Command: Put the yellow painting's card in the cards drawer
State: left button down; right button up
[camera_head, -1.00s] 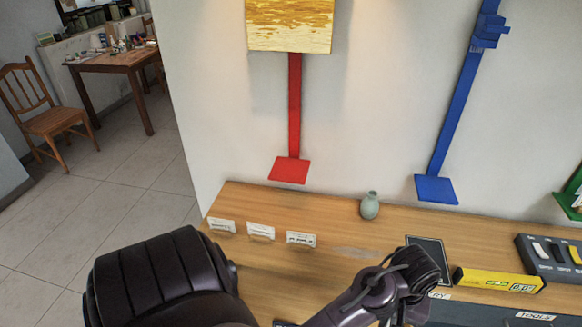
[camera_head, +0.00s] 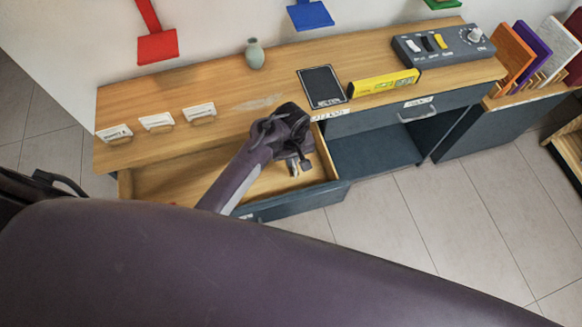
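Three small white cards stand in a row on the wooden counter's left part: a left one (camera_head: 115,133), a middle one (camera_head: 157,121) and a right one (camera_head: 199,112). Their print is too small to read, so I cannot tell which is the yellow painting's. A drawer (camera_head: 318,185) below the counter is pulled open; the label on its front is mostly hidden by my arm. My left gripper (camera_head: 294,168) points down over the drawer's right part. I see no card in it, and its finger gap is unclear. My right gripper is not in view.
A green vase (camera_head: 255,54), a black panel (camera_head: 322,87), a yellow box (camera_head: 383,82) and a switch box (camera_head: 443,45) stand on the counter. An open compartment (camera_head: 375,150) lies right of the drawer.

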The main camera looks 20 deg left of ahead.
aim_at(292, 170)
pick_arm(q)
notch_tip(292, 170, down, 7)
jog(key=shift+r, duration=0.1)
jog(key=shift+f, duration=0.3)
jog(key=shift+f+b, duration=0.1)
jog(key=shift+b, duration=0.2)
jog(key=c, duration=1.6)
grip_release()
jog(key=shift+r, duration=0.35)
notch_tip(292, 170, up, 12)
jog(key=shift+f+p, duration=0.25)
jog(key=shift+p, duration=0.1)
